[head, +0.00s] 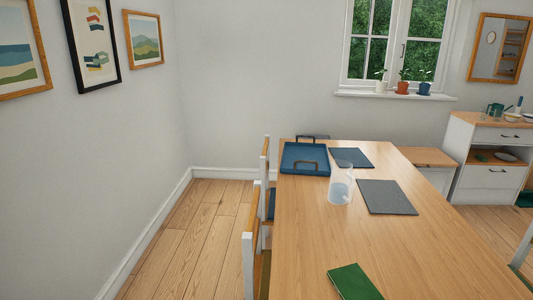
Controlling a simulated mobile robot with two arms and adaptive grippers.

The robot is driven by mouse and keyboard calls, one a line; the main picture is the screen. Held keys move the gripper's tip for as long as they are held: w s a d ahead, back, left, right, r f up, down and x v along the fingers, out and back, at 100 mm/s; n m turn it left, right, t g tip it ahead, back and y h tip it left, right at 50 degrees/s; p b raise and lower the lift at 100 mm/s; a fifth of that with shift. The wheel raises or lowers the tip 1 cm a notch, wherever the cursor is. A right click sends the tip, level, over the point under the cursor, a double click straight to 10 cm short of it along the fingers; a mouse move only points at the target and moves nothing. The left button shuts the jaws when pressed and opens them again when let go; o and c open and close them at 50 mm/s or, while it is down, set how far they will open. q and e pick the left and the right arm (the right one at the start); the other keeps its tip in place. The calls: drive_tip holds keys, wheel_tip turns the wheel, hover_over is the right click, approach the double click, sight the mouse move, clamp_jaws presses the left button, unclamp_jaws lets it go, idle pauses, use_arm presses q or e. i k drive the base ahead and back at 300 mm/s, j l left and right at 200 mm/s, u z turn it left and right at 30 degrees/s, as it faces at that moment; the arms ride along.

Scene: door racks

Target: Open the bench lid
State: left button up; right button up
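A low white bench with a wooden lid (422,157) shows behind the right side of the dining table, below the window. The lid appears shut and lies flat. The table hides the bench's left part and much of its front. Neither of my grippers is in the head view.
A wooden table (330,240) fills the centre, bearing a blue tray (291,165), a clear pitcher (340,190), dark placemats and a green book (353,282). Chairs (250,265) line its left side. Open floor (195,235) lies left. A white cabinet (490,185) stands right of the bench.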

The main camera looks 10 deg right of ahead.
sight(421, 158)
drive_tip(key=i+l, duration=0.1)
drive_tip(key=l, duration=3.95)
drive_tip(key=i+l, duration=0.15)
drive_tip(key=l, duration=1.9)
